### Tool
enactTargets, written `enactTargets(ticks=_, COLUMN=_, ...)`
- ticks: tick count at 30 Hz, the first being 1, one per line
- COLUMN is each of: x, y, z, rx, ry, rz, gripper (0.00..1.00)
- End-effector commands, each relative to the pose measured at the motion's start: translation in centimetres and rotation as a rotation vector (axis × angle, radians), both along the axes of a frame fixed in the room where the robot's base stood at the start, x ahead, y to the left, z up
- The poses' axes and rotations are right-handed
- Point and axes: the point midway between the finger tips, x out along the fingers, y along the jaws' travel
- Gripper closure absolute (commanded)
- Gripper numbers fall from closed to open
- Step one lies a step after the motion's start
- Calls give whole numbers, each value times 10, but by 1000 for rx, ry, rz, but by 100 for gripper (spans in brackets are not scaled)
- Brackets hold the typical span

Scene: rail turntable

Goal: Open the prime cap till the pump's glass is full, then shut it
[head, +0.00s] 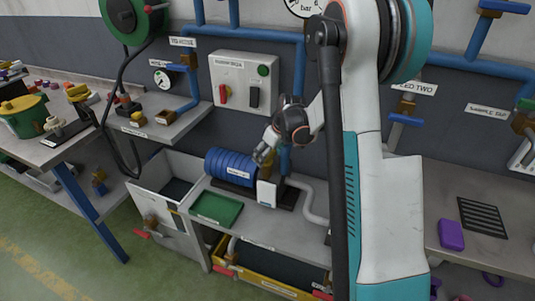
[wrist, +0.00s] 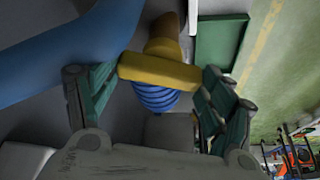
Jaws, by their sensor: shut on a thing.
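My gripper (head: 265,152) is just above the tan body, reaching down from the upper right. In the wrist view my gripper (wrist: 158,95) has its green-padded fingers on either side of a brass-coloured crossbar, which I take for the prime cap (wrist: 160,71). The fingers are shut on its ends. The blue ribbed motor (wrist: 156,98) shows behind it. I cannot make out the pump's glass or its level.
A green tray (head: 216,208) lies on the bench left of the pump. A pale curved pipe (head: 313,205) runs at its right. A switch panel (head: 245,82) is on the wall behind. A thick blue pipe (wrist: 60,45) crosses the wrist view's upper left.

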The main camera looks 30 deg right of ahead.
Motion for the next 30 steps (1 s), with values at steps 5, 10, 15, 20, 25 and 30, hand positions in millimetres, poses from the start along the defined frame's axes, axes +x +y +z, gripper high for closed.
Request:
enactTargets(ticks=5, x=0, y=-1, z=0, rx=-1, ry=1, rz=99, gripper=49)
enactTargets(ticks=10, x=0, y=-1, z=0, rx=-1, ry=0, rz=159, gripper=49)
enactTargets(ticks=15, x=0, y=-1, z=0, rx=-2, ry=1, rz=187, gripper=49)
enactTargets(ticks=20, x=0, y=-1, z=0, rx=-2, ry=1, rz=193, gripper=49)
enactTargets(ticks=25, x=0, y=-1, z=0, rx=-2, ry=1, rz=193, gripper=49)
enactTargets(ticks=30, x=0, y=-1, z=0, rx=-1, ry=2, rz=192, gripper=9)
